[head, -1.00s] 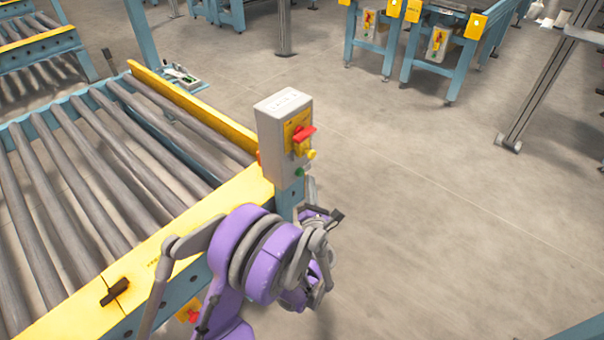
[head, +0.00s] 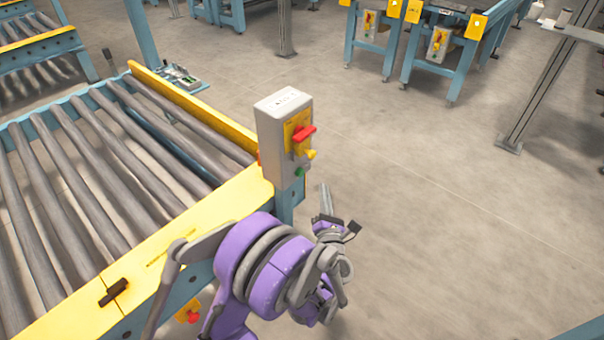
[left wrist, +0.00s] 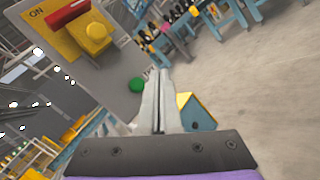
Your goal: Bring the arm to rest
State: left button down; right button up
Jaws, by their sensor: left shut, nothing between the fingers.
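My left arm, purple and grey, stands in front of the conveyor's front right corner in the head view. My left gripper (head: 325,200) points up, just right of and below the grey control box. In the left wrist view its two fingers (left wrist: 161,100) are together, with nothing between them. The control box (head: 283,140) carries a red switch handle, a yellow knob and a green button. The box also shows in the left wrist view (left wrist: 112,75), beyond the fingertips, with the green button close to them in the picture. My right gripper is not in view.
The roller conveyor (head: 215,225) with yellow and blue rails fills the left side. Another conveyor (head: 40,45) stands at the upper left. Blue stands (head: 430,60) with similar switches are at the back. A grey post (head: 535,85) stands at the right. The floor between is clear.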

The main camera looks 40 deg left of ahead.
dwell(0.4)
pick_arm(q)
jog(key=w+d+r+m+t+h, duration=0.2)
jog(key=d+r+m+h, duration=0.35)
jog(key=m, duration=0.45)
jog(key=s+d+m+g+h, duration=0.2)
jog(key=s+d+m+h, duration=0.3)
jog(key=d+m+h, duration=0.55)
jog(key=s+a+f+m+g+y, duration=0.15)
jog(key=s+f+m+g, duration=0.35)
jog(key=s+m, duration=0.5)
jog(key=s+a+f+m+g+y, duration=0.15)
jog(key=s+f+m+g, duration=0.35)
jog(key=s, duration=1)
notch_tip(320, 180, up, 28)
jog(key=m+p, duration=0.1)
jog(key=p, duration=2.3)
jog(key=shift+w, duration=0.25)
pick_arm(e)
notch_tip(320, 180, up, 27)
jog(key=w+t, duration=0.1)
